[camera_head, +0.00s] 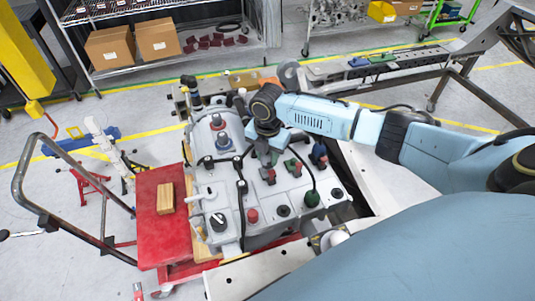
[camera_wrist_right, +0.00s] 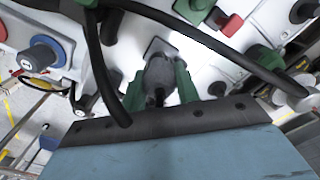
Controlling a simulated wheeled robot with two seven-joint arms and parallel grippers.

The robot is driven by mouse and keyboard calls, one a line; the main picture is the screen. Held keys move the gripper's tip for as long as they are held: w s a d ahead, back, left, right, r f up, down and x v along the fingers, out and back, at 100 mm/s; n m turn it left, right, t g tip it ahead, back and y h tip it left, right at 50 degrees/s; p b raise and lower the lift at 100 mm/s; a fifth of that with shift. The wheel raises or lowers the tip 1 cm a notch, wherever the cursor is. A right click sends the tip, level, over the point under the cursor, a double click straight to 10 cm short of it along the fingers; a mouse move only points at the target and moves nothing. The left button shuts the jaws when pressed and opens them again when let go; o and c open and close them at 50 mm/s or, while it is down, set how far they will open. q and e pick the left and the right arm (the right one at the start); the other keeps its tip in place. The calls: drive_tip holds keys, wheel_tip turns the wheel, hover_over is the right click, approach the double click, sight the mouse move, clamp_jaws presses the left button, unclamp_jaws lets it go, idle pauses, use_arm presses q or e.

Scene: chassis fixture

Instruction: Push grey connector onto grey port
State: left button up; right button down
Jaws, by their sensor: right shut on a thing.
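My right gripper (camera_head: 268,156) reaches over the middle of the pale chassis board from the right. In the right wrist view its green fingers (camera_wrist_right: 160,88) are shut on the grey connector (camera_wrist_right: 158,76), with a black cable running nearby. The connector points at the board, in front of a dark-edged grey plate (camera_wrist_right: 156,46) that may be the grey port. The connector covers most of it, and I cannot tell whether they touch. In the head view the gripper hides the connector. My left gripper is not in view.
The chassis board (camera_head: 215,180) carries several blue, red, green and black connectors. Black cables cross it near my gripper. A blue connector (camera_wrist_right: 45,55) and a red one (camera_wrist_right: 231,25) show close by. A red side table (camera_head: 155,225) holds a wooden block (camera_head: 166,198).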

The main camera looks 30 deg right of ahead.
drive_tip(key=shift+f, duration=0.2)
drive_tip(key=shift+f+b, duration=0.7)
drive_tip(key=shift+f, duration=0.3)
drive_tip(key=shift+f+b, duration=0.3)
drive_tip(key=shift+f, duration=0.3)
drive_tip(key=c, duration=0.9)
unclamp_jaws()
drive_tip(key=shift+c, duration=0.2)
drive_tip(key=shift+r, duration=0.15)
wheel_tip(320, 180, up, 6)
drive_tip(key=p, duration=0.6)
drive_tip(key=shift+p, duration=0.35)
